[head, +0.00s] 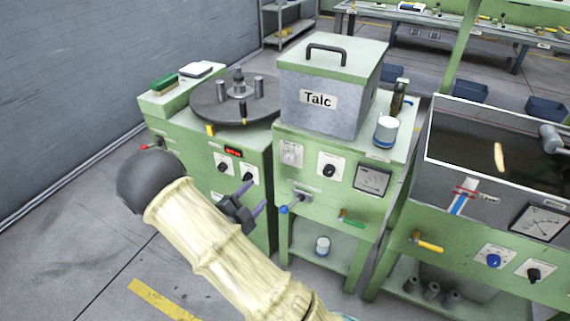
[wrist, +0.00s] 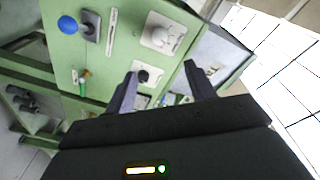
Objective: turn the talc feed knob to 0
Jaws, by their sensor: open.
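The green talc cabinet stands in the middle of the head view under a grey hopper labelled Talc (head: 318,99). Its front carries a pale knob (head: 290,154) and, to its right, a black knob (head: 329,170) on a white plate. Their labels are too small to read, so I cannot tell which is the talc feed knob. My gripper (head: 256,193) is open and empty, left of the cabinet front. In the wrist view the picture is turned; the pale knob (wrist: 162,36) and the black knob (wrist: 149,76) show beyond my fingers (wrist: 162,70), apart from them.
A blue-tipped lever (head: 284,210) and a green-handled valve (head: 350,218) stick out below the knobs. A dial gauge (head: 373,179) is to their right. The left cabinet bears a turntable (head: 215,105) and red display (head: 233,152). A tank machine (head: 480,235) stands at right.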

